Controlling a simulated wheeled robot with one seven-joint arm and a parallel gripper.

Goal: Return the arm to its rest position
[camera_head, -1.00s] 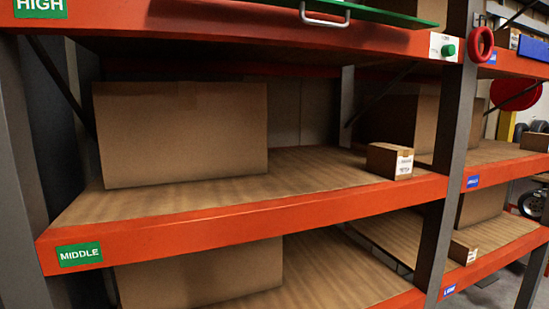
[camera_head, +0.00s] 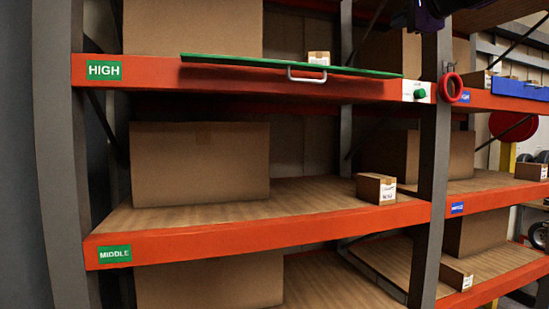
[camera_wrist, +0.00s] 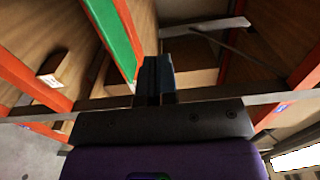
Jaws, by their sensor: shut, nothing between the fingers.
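My gripper (camera_wrist: 156,72) shows in the wrist view with its two dark fingers together and nothing between them. A dark purple part of my arm (camera_head: 428,12) shows at the top right of the head view, in front of the rack's upper part; the fingers cannot be made out there. In the wrist view the fingers appear beside the green panel (camera_wrist: 116,38); I cannot tell how far apart they are.
An orange rack holds a high shelf (camera_head: 150,75) and a middle shelf (camera_head: 260,232) with cartons. The green panel with a handle (camera_head: 290,66) juts from the high shelf. A small box (camera_head: 376,188) sits on the middle shelf. A red ring (camera_head: 451,88) hangs by the grey post (camera_head: 433,160).

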